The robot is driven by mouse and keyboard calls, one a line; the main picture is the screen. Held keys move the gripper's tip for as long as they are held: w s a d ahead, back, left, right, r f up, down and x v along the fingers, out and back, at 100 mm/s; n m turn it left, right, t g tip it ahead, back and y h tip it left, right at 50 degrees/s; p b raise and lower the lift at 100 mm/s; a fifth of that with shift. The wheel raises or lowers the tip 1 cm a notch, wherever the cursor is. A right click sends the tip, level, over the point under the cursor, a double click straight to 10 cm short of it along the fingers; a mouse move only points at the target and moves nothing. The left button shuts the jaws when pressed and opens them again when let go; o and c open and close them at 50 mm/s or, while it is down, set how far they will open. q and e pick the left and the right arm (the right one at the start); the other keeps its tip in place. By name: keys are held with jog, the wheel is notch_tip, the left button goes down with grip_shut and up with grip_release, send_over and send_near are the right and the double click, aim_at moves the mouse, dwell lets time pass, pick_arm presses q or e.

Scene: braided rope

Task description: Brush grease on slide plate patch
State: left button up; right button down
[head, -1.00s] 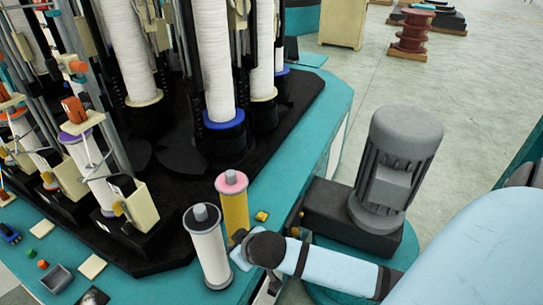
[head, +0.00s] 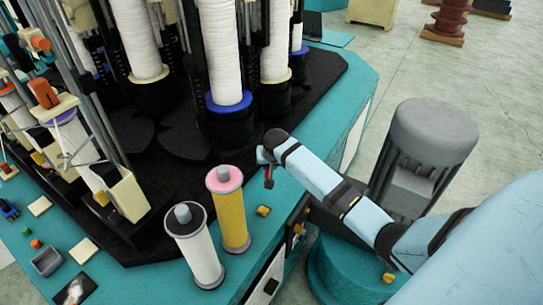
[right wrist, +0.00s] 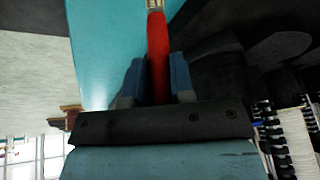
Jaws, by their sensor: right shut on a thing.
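My right gripper (head: 266,160) is over the teal table edge, just beyond the yellow spool. It is shut on a red-handled brush (head: 269,179), whose handle hangs below it. In the right wrist view the red handle (right wrist: 157,60) stands between the two blue fingers, with a metal collar at the top edge; the bristles are out of view. The black slide plate (head: 170,190) of the braiding machine lies left of the gripper. I cannot make out a separate grease patch on it. My left gripper is not in view.
A white spool (head: 194,245) and a yellow spool with pink top (head: 228,205) stand on the teal table (head: 130,285) in front. A grey open box (head: 47,262) is at lower left. Tall white bobbins (head: 222,55) rise behind. A grey motor (head: 420,150) stands at right.

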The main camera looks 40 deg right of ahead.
jog(key=w+d+f+m+g, duration=0.1)
jog(key=w+d+f+m, duration=0.1)
jog(key=w+d+m, duration=0.2)
jog(key=shift+w+d+f+y+b, duration=0.15)
jog(key=shift+w+d+y+b, duration=0.25)
jog(key=shift+w, duration=0.45)
jog(key=shift+a, duration=0.1)
notch_tip(320, 180, down, 5)
jog(key=shift+r+b, duration=0.1)
jog(key=shift+b, duration=0.35)
jog(key=shift+p, duration=0.4)
